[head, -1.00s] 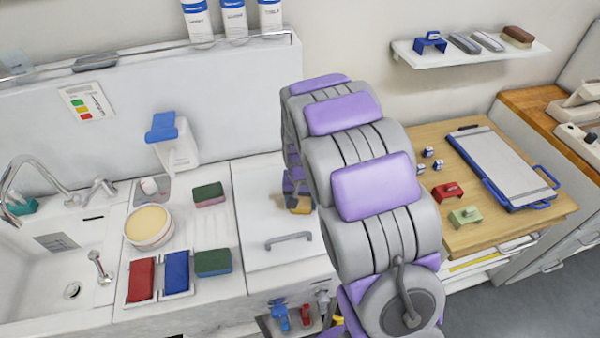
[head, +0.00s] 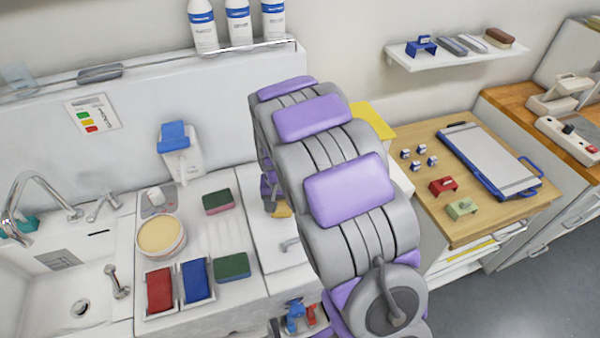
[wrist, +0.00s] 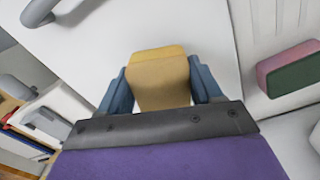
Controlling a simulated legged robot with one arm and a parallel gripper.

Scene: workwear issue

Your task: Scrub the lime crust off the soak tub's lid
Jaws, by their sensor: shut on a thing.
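The soak tub's lid (head: 257,238) appears to be the flat white panel with a grey bar handle (head: 290,245), set in the counter right of the sponges. My arm covers much of its right side. The lid also fills the upper middle of the wrist view (wrist: 200,30). My gripper (wrist: 160,85) is shut on a yellow-tan pad (wrist: 158,58), its blue fingers on either side. In the head view the pad (head: 283,211) shows beside my arm, over the lid. I cannot tell whether it touches. No lime crust is clearly visible.
Two green-topped sponges (head: 217,202), a round tub with a yellowish top (head: 160,236), and red (head: 160,290) and blue (head: 198,281) pads lie left of the lid. The sink (head: 60,280) is farther left. A wooden table (head: 470,225) with a clipboard stands right.

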